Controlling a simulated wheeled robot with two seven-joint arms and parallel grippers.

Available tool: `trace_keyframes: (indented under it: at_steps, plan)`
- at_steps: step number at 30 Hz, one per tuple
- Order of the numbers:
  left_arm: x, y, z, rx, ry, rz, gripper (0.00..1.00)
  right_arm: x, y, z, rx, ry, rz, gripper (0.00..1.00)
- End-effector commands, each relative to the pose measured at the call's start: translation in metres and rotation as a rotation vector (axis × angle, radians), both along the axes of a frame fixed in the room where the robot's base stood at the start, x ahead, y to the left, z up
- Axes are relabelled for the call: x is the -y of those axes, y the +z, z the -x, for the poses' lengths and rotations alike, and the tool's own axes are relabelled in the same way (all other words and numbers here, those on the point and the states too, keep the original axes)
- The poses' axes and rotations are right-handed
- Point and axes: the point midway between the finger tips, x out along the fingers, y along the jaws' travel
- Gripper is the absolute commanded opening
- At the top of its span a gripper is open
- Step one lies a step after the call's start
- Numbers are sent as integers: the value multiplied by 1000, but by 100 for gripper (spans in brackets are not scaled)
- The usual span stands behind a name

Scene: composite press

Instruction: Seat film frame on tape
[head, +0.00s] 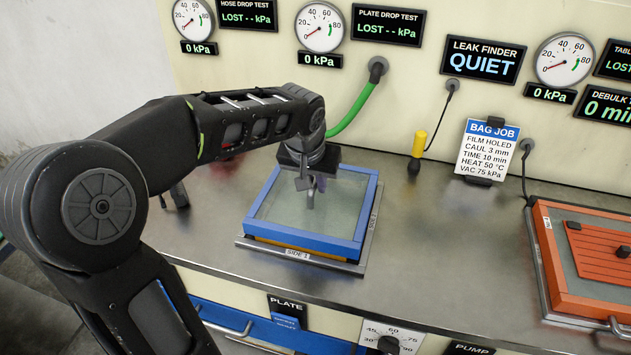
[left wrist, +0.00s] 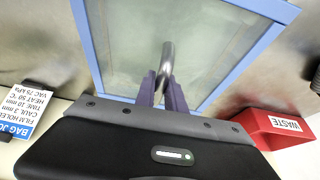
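The film frame (head: 303,247) is a blue rectangle with pale see-through film across it. It lies over a metal plate (head: 300,261) on the bench, with a thin yellow-orange strip, seemingly the tape (head: 344,259), showing under its front right edge. I cannot tell whether frame and tape touch all round. My left gripper (head: 309,184) points down over the middle of the frame. In the left wrist view its purple fingers (left wrist: 165,95) are close together around a bent metal handle (left wrist: 167,57) above the film. My right gripper is not in view.
A red waste bin (left wrist: 278,128) is near the frame in the left wrist view. A green hose (head: 354,112), a yellow-handled probe (head: 419,145) and a job card (head: 487,148) are at the back. An orange-framed unit (head: 558,285) stands at the right. The bench between is clear.

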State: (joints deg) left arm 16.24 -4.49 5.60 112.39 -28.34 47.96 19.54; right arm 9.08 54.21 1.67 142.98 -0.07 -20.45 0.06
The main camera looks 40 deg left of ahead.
Motion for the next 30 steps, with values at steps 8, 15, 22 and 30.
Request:
trace_keyframes:
  at_steps: [8, 15, 22, 30]
  plan:
    - [0, 1, 0, 2, 0, -1, 34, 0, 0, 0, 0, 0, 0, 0]
    - [0, 0, 0, 0, 0, 0, 40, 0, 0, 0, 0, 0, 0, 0]
    - [1, 7, 2, 1, 0, 0, 40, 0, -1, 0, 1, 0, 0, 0]
    - [6, 46, 17, 4, 1, -1, 40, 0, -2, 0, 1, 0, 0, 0]
